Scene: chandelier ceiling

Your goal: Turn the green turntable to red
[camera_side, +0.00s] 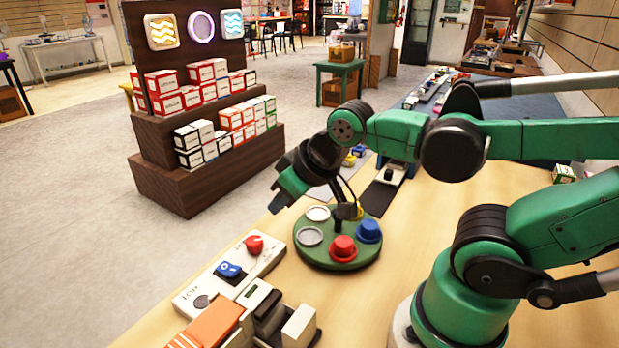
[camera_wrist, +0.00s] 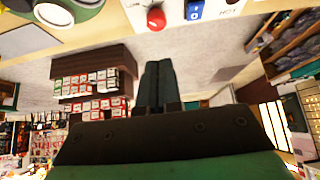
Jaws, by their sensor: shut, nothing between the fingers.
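The green turntable (camera_side: 325,258) lies flat on the wooden table in the side view. It bears a red round-topped piece (camera_side: 343,246) at the front, a blue one (camera_side: 368,230) at the right, a partly hidden yellow one (camera_side: 357,212) behind, and pale grey discs (camera_side: 309,236) at the left. A dark upright part stands at its middle. My gripper (camera_side: 277,205) is above and to the left of the turntable, pointing down-left, apart from it. In the wrist view my gripper (camera_wrist: 158,64) has its fingers together and empty; the turntable's edge (camera_wrist: 78,15) shows at top left.
A white box (camera_side: 212,283) with a red knob (camera_side: 254,245) and blue switch (camera_side: 229,270) stands in front of the turntable. Orange and grey blocks (camera_side: 212,325) lie nearer. A dark shelf unit (camera_side: 215,178) with several cartons stands on the floor beyond the table edge.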

